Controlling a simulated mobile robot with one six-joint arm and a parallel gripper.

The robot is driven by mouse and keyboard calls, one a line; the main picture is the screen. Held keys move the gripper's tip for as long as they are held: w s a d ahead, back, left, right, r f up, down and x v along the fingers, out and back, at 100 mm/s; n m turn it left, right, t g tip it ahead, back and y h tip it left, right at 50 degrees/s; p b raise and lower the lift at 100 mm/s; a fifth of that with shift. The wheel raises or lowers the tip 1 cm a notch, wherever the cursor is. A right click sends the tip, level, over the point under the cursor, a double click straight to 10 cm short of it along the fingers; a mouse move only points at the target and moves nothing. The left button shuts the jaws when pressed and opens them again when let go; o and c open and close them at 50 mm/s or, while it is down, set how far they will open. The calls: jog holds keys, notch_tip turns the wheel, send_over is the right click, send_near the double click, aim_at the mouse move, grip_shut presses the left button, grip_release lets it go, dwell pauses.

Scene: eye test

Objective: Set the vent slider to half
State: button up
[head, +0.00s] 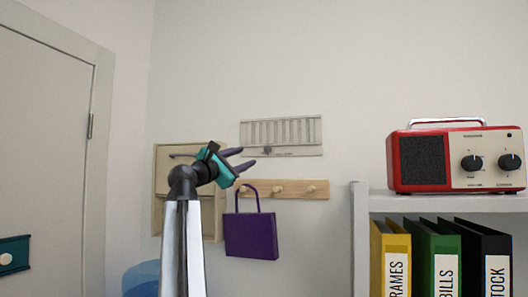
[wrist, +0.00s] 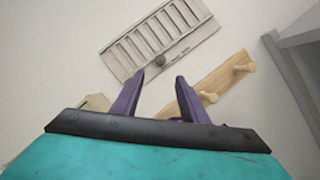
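The vent (head: 300,152) is a pale slatted wall panel, seen tilted in the wrist view (wrist: 200,42). Its slider knob (head: 267,150) is small and dark grey. It sits on the panel's lower strip, left of the middle; it also shows in the wrist view (wrist: 160,60). My gripper (head: 248,157), teal with purple fingers, points right just left of and slightly below the knob in the head view. In the wrist view the fingers (wrist: 160,77) are apart with nothing between the tips, and the knob appears just beyond them. Contact is not visible.
Below the vent is a wooden peg rail (head: 309,190) with a purple bag (head: 251,236) hanging on it. A beige wall cabinet (head: 160,190) is behind my arm. At right, a shelf (head: 361,240) holds a red radio (head: 422,161) and several binders (head: 434,240).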

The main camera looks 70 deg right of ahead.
aim_at(267, 150)
jog(key=p+x, duration=0.3)
jog(key=x, duration=0.8)
jog(key=shift+d+r, duration=0.15)
jog(key=shift+d, duration=0.1)
jog(key=shift+s+d, duration=0.2)
jog(key=shift+d, duration=0.4)
grip_shut()
